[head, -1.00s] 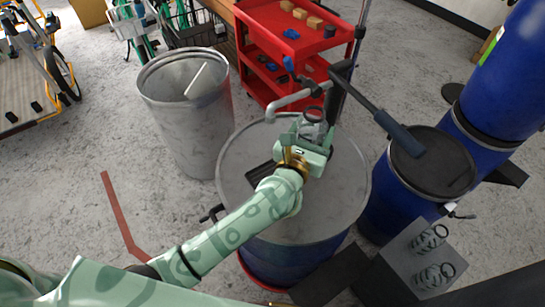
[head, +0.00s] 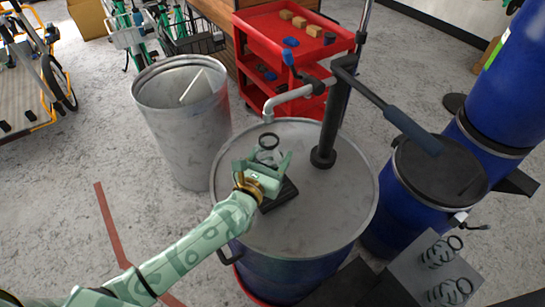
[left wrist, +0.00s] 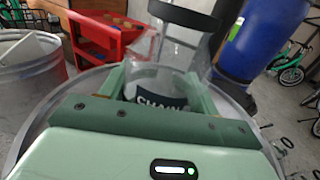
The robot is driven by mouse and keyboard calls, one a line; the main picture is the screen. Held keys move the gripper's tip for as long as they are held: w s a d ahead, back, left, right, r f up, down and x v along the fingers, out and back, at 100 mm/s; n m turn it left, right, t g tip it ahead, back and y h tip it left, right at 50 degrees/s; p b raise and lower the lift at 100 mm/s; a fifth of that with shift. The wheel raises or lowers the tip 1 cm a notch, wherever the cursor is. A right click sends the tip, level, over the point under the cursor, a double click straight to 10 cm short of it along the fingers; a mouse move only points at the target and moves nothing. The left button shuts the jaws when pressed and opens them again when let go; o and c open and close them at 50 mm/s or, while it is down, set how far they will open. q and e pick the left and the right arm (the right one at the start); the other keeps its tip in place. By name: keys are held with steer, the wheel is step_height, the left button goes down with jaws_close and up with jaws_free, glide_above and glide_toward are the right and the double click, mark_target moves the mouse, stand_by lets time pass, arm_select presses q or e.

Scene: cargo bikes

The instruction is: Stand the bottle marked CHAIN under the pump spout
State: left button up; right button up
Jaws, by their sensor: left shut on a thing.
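A clear bottle with a black ring at its top (head: 268,141) is in my left gripper (head: 268,160). In the left wrist view the bottle (left wrist: 180,55) stands about upright between the fingers, its dark label (left wrist: 160,101) partly hidden but reading "CHA…". The pump has a black column (head: 326,140) on the drum lid and a grey spout pipe (head: 290,96), whose down-turned end shows just beyond the bottle. A black pad (head: 284,195) lies on the lid, partly hidden by my gripper. I cannot tell whether the bottle touches anything below. My right gripper is not in view.
The drum lid (head: 330,205) is otherwise clear. The pump's long handle (head: 408,128) reaches right over a blue barrel's black lid (head: 445,165). A grey bin (head: 180,120) stands left, a red cart (head: 300,25) behind.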

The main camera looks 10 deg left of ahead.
arm_select(q)
steer(key=shift+s+r, duration=0.1)
steer(key=shift+r, duration=0.05)
steer(key=o, duration=1.2)
steer(key=shift+f, duration=0.2)
steer(key=shift+c, duration=0.2)
steer(key=shift+r, duration=0.1)
steer(key=shift+s+r, duration=0.1)
steer(key=v, duration=1.1)
steer(key=shift+s+a, duration=0.2)
steer(key=shift+s, duration=0.2)
